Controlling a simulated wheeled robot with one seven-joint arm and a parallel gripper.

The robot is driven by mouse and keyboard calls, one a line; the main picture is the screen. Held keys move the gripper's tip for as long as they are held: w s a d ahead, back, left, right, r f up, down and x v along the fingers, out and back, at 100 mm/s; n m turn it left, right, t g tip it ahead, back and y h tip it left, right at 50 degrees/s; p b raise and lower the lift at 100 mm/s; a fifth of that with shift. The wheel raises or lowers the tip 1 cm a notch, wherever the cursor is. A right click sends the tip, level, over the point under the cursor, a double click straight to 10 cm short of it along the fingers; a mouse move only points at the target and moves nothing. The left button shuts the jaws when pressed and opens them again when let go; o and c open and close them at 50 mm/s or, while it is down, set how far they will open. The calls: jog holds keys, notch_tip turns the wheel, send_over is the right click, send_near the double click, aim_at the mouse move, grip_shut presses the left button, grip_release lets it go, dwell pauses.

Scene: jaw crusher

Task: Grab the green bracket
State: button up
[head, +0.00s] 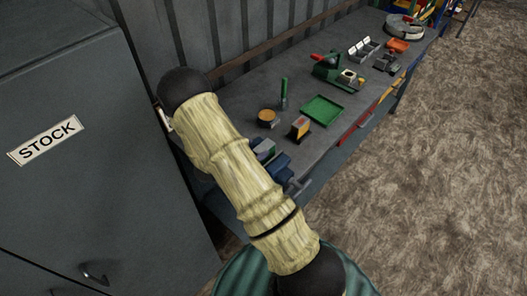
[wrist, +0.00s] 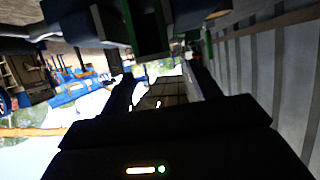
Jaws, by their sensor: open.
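In the head view several green things stand on the grey workbench (head: 245,92). One is a thin upright green piece (head: 284,92). Another is a flat green tray (head: 322,110). Farther back is a dark green piece with a red part (head: 328,68). I cannot tell for sure which is the bracket. My gripper (wrist: 158,78) shows in the wrist view with its two dark fingers apart and nothing clearly between them. A dark green piece (wrist: 148,28) shows at the top of that view, beyond the fingers. My gripper does not show in the head view.
My sleeved arm crosses the head view and hides part of the bench. A grey cabinet marked STOCK (head: 60,125) stands at left. A ribbed wall (head: 230,35) runs behind the bench.

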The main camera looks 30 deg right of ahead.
aim_at(265, 146)
jog(key=shift+s+p+x, duration=0.2)
jog(key=shift+p+x, duration=1.15)
jog(key=shift+x, duration=0.95)
jog(key=shift+w+d+f, duration=0.2)
jog(key=shift+d+f, duration=0.1)
jog(key=shift+f, duration=0.2)
grip_shut()
jog(key=shift+r, duration=0.15)
notch_tip(265, 146, up, 7)
jog(key=p, duration=0.5)
jog(key=shift+r, duration=0.15)
jog(key=s+d+b, duration=0.1)
jog(key=s+d, duration=0.2)
jog(key=s, duration=0.5)
jog(key=s+d+b, duration=0.1)
jog(key=s+d, duration=0.2)
jog(key=s, duration=0.6)
jog(key=shift+f+b, duration=0.25)
jog(key=shift+b, duration=0.15)
